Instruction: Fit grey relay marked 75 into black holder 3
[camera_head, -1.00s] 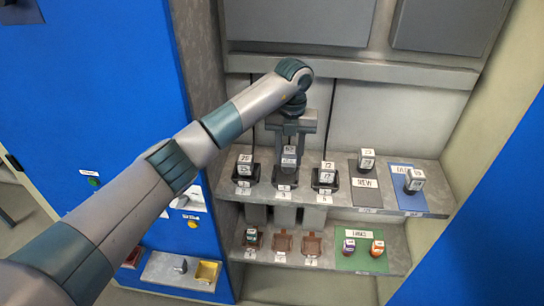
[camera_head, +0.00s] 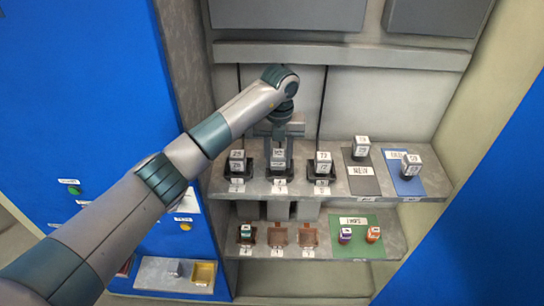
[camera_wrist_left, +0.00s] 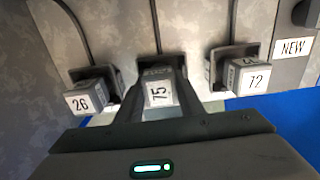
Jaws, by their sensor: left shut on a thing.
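The grey relay marked 75 (camera_wrist_left: 158,92) is between the fingers of my left gripper (camera_head: 279,150), which is shut on it. The relay also shows in the head view (camera_head: 278,160), upright at the middle black holder (camera_head: 279,174) on the upper shelf. Its top is about level with the relays on either side. I cannot tell whether it is fully seated, since the fingers hide its lower part. The number on the holder's small label is too small to read surely. My right gripper is not in view.
Grey relays 26 (camera_wrist_left: 84,102) and 72 (camera_wrist_left: 252,81) stand in the black holders close on either side. Farther right are a grey NEW mat (camera_head: 361,179) and a blue mat (camera_head: 404,185), each with a relay. The lower shelf has brown holders (camera_head: 277,237) and a green mat (camera_head: 362,222).

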